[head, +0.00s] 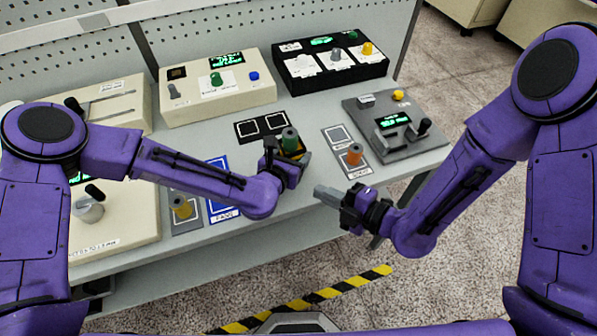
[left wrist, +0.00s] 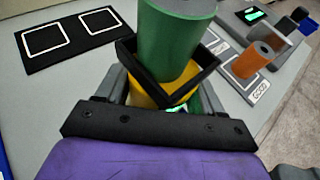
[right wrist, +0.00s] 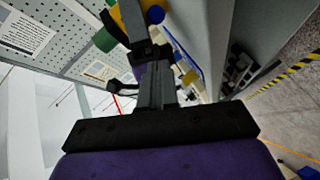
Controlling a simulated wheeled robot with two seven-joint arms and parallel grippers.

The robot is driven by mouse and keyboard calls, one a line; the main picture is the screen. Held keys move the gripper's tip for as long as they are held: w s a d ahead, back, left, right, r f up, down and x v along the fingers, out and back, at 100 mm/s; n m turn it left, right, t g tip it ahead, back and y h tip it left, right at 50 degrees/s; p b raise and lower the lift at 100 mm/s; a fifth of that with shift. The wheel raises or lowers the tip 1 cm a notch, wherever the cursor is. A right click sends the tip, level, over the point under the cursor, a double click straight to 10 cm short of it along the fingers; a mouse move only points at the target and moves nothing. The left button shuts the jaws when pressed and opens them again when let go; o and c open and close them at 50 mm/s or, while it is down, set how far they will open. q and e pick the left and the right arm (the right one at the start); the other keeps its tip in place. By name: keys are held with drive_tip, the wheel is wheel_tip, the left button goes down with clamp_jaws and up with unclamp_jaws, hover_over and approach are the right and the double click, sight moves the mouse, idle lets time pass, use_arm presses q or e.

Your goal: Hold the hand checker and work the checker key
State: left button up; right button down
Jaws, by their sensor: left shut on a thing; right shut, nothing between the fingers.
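My left gripper (head: 284,164) is shut on a yellow body (left wrist: 172,84), apparently the hand checker, above the front of the bench. A green spindle (head: 290,139) with a grey core stands upright at its top; whether it is seated in the yellow body I cannot tell. A small bright green patch shows below in the left wrist view, mostly hidden by the fingers. In the right wrist view a round blue part (right wrist: 155,15) shows beside the yellow body, possibly the checker key. My right gripper (head: 328,196) is shut and empty, pointing left toward the left gripper, apart from it in the head view.
An orange spindle (head: 354,155) stands on a grey pad to the right, a yellow spindle (head: 181,207) to the left. A black pad (head: 260,126) lies behind. Consoles (head: 218,88) line the back; a grey device (head: 402,128) with a lever stands at right.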

sight(308, 191)
drive_tip(key=s+f+n+g, duration=0.1)
drive_tip(key=f, duration=0.1)
drive_tip(key=s+f+n+g, duration=0.1)
drive_tip(key=s+n, duration=0.1)
drive_tip(key=shift+s+a+f+g+h, duration=0.1)
drive_tip(key=shift+s+f+g+h, duration=0.05)
drive_tip(key=shift+f+g+h, duration=0.25)
drive_tip(key=shift+w+a, duration=0.55)
drive_tip(key=shift+w, duration=0.85)
drive_tip(key=shift+w+a, duration=0.5)
drive_tip(key=shift+w, duration=0.85)
drive_tip(key=shift+w+a, duration=0.55)
drive_tip(key=shift+w, duration=0.85)
drive_tip(key=shift+w+a, duration=0.15)
drive_tip(key=shift+w, duration=0.2)
drive_tip(key=shift+w+a, duration=0.2)
drive_tip(key=shift+w, duration=0.3)
drive_tip(key=shift+s, duration=0.1)
drive_tip(key=shift+s+d, duration=0.35)
drive_tip(key=shift+s, duration=0.45)
